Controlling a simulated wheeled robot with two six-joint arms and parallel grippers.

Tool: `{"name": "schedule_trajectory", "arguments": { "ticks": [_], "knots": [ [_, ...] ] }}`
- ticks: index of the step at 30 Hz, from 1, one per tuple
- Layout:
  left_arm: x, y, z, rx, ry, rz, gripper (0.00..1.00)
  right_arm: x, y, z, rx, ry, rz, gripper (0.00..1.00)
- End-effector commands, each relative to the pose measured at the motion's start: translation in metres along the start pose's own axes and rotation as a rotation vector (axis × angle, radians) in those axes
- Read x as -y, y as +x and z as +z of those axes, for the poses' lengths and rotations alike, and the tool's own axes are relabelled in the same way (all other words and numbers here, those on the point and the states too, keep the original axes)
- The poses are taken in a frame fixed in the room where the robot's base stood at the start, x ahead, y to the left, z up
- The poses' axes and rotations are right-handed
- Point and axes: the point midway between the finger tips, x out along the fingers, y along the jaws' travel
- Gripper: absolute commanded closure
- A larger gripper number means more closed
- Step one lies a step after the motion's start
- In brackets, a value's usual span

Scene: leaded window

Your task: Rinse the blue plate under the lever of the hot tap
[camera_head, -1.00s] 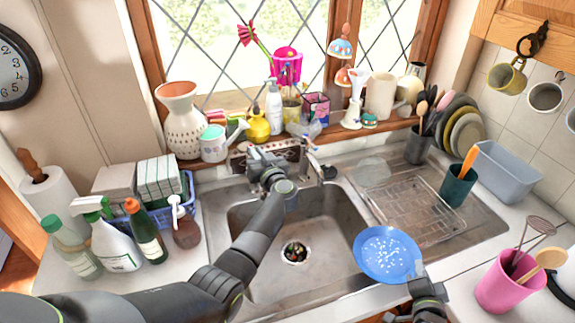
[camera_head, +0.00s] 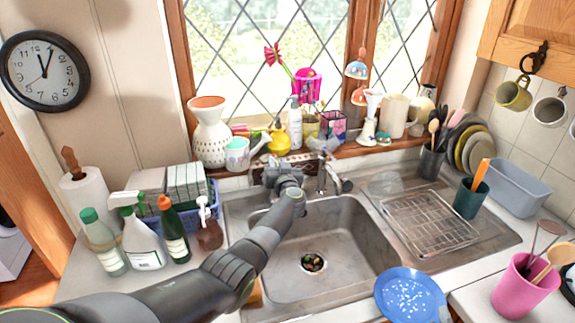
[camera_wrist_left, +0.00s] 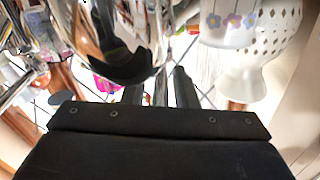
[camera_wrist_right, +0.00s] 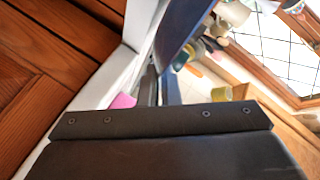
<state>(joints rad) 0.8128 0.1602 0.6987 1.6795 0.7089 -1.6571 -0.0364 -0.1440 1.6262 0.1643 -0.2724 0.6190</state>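The blue plate (camera_head: 410,296) with white specks is at the front right of the sink (camera_head: 345,235), cut off by the bottom edge of the head view. In the right wrist view the plate (camera_wrist_right: 182,28) shows edge-on. My right gripper (camera_wrist_right: 158,92) is shut on the plate's rim; it is below the head view. My left gripper (camera_head: 285,175) is at the back of the sink by the taps. Its fingers (camera_wrist_left: 158,88) look apart, next to shiny chrome tap metal (camera_wrist_left: 125,40). The hot tap's lever is hidden by my gripper. The spout (camera_head: 322,178) shows no water.
Bottles (camera_head: 140,245) and a blue basket stand left of the sink. A wire rack (camera_head: 430,222) lies on the drainer. A pink pot (camera_head: 522,290) is at the right front. Vases and jugs line the windowsill. The basin's middle is free, with scraps at the drain (camera_head: 313,263).

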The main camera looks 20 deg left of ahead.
Motion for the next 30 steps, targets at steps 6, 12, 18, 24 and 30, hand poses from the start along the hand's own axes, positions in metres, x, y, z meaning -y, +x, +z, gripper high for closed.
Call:
{"name": "schedule_trajectory", "arguments": {
  "ticks": [6,12,18,24,30],
  "knots": [
    [0.001,0.0,-0.001,-0.001,0.001,-0.002,0.66,0.001,0.0,-0.001,-0.002,0.001,-0.002,1.0],
    [0.001,-0.003,-0.001,-0.002,0.001,-0.002,0.66,0.003,0.0,-0.002,-0.002,0.001,-0.002,1.0],
    [0.0,-0.021,-0.003,-0.002,0.0,-0.001,0.66,0.01,-0.003,-0.007,-0.002,0.001,-0.002,1.0],
    [0.0,-0.05,-0.001,-0.001,0.0,0.0,0.66,0.017,-0.005,-0.012,-0.002,0.001,-0.002,1.0],
    [-0.001,-0.081,0.0,0.001,-0.001,0.0,0.66,0.02,-0.006,-0.015,-0.002,0.001,-0.002,1.0]
  ]
}}
